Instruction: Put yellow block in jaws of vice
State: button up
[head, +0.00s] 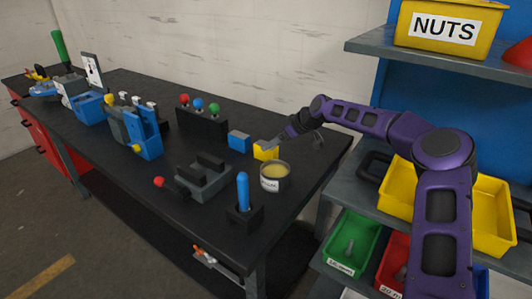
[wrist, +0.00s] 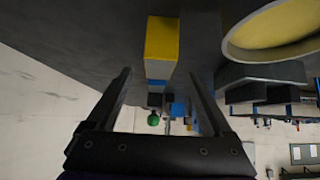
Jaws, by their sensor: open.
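The yellow block (head: 264,152) stands on the black bench top beside a tin. My gripper (head: 277,142) is at its right rear side in the head view, partly hard to make out. In the wrist view the yellow block (wrist: 162,38) shows beyond the fingertips, roughly in line with the gap between them. My gripper (wrist: 160,72) is open with nothing between its fingers. The vice (head: 203,180) is a grey body with two black jaws and a red-knobbed handle (head: 159,182), left of and nearer than the block. Its jaws stand apart with an empty gap.
The tin (head: 274,179) with yellow contents stands close to the block; it also shows in the wrist view (wrist: 240,55). A blue block (head: 239,141) stands behind left. A blue upright peg (head: 243,190) in a black base is in front. A rack with coloured knobs (head: 201,122) stands behind.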

aim_at(266, 152)
jog(key=x, duration=0.3)
jog(key=shift+w+a+f, duration=0.1)
jog(key=shift+a+f, duration=0.05)
jog(key=shift+f, duration=0.05)
jog(key=shift+c, duration=0.2)
grip_shut()
dwell(1.0)
jog(key=shift+r, duration=0.25)
